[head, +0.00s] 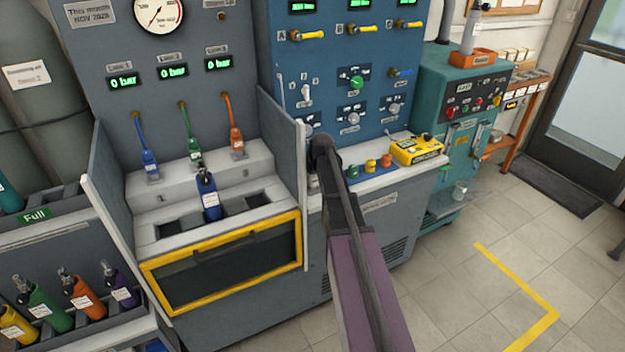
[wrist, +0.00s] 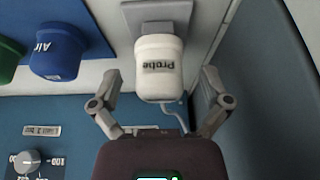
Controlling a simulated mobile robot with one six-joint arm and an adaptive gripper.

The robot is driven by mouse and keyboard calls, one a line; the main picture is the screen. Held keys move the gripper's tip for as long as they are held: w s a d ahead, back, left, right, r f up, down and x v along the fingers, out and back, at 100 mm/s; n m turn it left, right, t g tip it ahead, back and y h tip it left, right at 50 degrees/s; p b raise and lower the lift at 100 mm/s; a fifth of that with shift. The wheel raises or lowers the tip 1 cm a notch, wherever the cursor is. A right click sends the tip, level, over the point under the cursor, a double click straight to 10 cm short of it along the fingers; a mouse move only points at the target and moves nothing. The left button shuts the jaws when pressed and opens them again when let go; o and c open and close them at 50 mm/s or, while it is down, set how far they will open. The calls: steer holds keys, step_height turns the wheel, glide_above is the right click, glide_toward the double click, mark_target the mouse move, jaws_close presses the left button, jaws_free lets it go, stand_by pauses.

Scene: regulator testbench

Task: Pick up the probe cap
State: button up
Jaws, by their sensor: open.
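The probe cap (wrist: 160,68) is a white rounded cap labelled "Probe", seen in the wrist view. It sits in front of a grey block or bracket (wrist: 155,14), and a thin pale cable shows beside it. My gripper (wrist: 166,82) is open, with one finger to the left of the cap and one to the right. Gaps show between the fingers and the cap. In the head view my arm reaches to the bench shelf and hides the probe cap and most of the gripper.
A blue cap labelled "Air" (wrist: 60,52) and a green cap (wrist: 8,58) stand left of the probe cap. A grey panel wall (wrist: 262,90) rises close to the right finger. A yellow device (head: 417,149) sits farther right on the shelf.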

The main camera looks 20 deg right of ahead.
steer(key=c, duration=1.3)
steer(key=shift+o, duration=0.2)
steer(key=shift+r, duration=0.15)
step_height(320, 180, up, 4)
steer(key=p, duration=0.4)
steer(key=shift+f, duration=0.2)
steer(key=s+a+r+p, duration=0.1)
steer(key=s+a, duration=0.1)
steer(key=s, duration=1.4)
steer(key=shift+a, duration=0.15)
steer(key=shift+w, duration=0.1)
